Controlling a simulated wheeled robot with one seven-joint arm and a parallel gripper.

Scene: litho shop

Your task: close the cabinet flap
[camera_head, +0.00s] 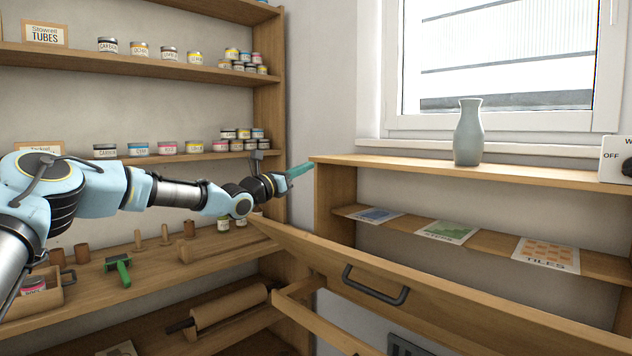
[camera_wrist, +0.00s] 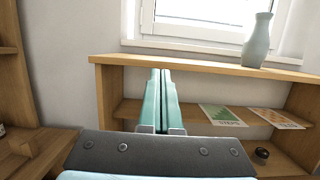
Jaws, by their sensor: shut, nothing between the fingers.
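The cabinet (camera_head: 330,200) stands at the right with an open front. Its wooden flap (camera_head: 480,310) hangs open in front of it, slanting across the lower right of the head view, with a dark bar handle (camera_head: 375,285) on it. My gripper (camera_head: 298,170) is shut and empty, its teal fingers in the air near the cabinet's left upper corner, above the flap's left end. It looks apart from the flap. In the wrist view the shut fingers (camera_wrist: 161,100) point toward the open cabinet (camera_wrist: 120,82); the flap cannot be made out there.
A grey-green vase (camera_head: 468,132) and a white switch box (camera_head: 615,158) stand on the cabinet top. Printed cards (camera_head: 447,231) lie on its inner shelf. A wall shelf with jars (camera_head: 140,68) and a bench with tools (camera_head: 118,268) fill the left. A wooden frame (camera_head: 315,315) sits below the flap.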

